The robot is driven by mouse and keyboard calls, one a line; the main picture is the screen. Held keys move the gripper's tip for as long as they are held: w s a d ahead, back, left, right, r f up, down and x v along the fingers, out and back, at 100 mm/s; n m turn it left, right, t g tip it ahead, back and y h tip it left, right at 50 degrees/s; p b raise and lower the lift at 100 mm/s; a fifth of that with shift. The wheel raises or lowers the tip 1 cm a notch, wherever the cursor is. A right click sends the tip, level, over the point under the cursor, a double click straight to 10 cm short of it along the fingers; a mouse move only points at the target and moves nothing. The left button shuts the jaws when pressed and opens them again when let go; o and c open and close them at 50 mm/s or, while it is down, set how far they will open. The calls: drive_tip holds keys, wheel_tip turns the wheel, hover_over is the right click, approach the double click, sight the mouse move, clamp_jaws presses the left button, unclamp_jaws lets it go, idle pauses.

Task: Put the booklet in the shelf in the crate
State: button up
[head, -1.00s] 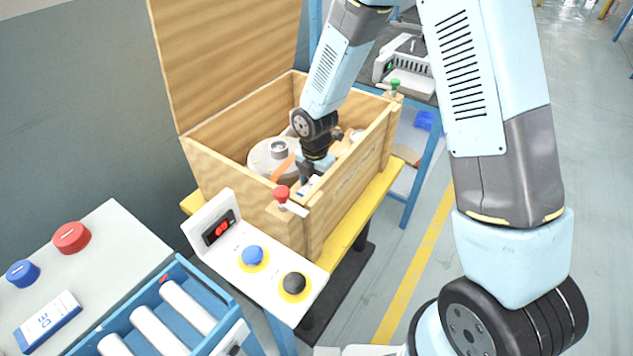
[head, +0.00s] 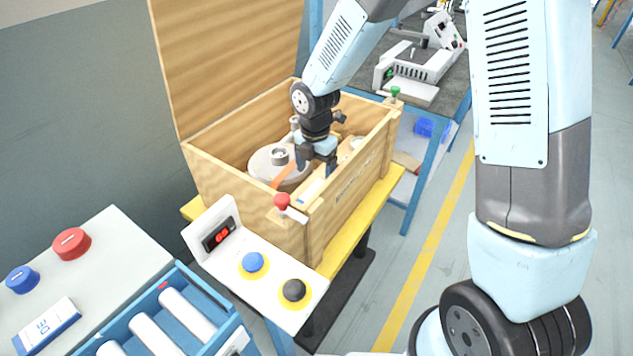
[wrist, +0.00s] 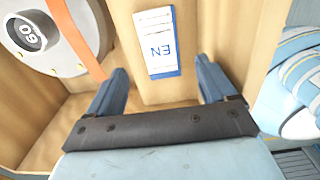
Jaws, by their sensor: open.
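A white booklet with a blue edge and "EN" print (wrist: 156,42) lies flat on the narrow wooden shelf (wrist: 152,92) inside the crate. In the head view the booklet (head: 306,194) shows in part at the crate's near right side. My gripper (head: 318,172) is over the crate's right part, pointing down. In the wrist view my gripper (wrist: 162,68) is open and empty, its blue fingers spread to either side of the booklet's near end. The fingers look apart from the booklet. The wooden crate (head: 243,205) stands with its lid up.
A white round blower (wrist: 75,55) with an orange strap (wrist: 80,42) fills the crate's left part. The crate's walls surround my gripper. A control panel (head: 262,268) with a red-topped lever (head: 282,201) stands in front. A blue-framed bench (head: 420,175) is behind right.

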drive_tip(key=s+d+r+m+t, duration=0.2)
drive_tip(key=d+r+m, duration=0.6)
drive_tip(key=r, duration=0.3)
drive_tip(key=s+d+r+m+t, duration=0.1)
drive_tip(key=s+d+r+m, duration=0.2)
drive_tip(key=d+r+m, duration=0.55)
drive_tip(key=s+d+r+m+t, duration=0.2)
drive_tip(key=s+d+r+m, duration=0.8)
drive_tip(key=s+m, duration=0.3)
drive_tip(key=shift+s+d+r+t, duration=0.25)
drive_tip(key=shift+s+d+t, duration=0.05)
drive_tip(key=shift+d, duration=0.4)
drive_tip(key=shift+m, duration=0.25)
drive_tip(key=shift+c, duration=0.2)
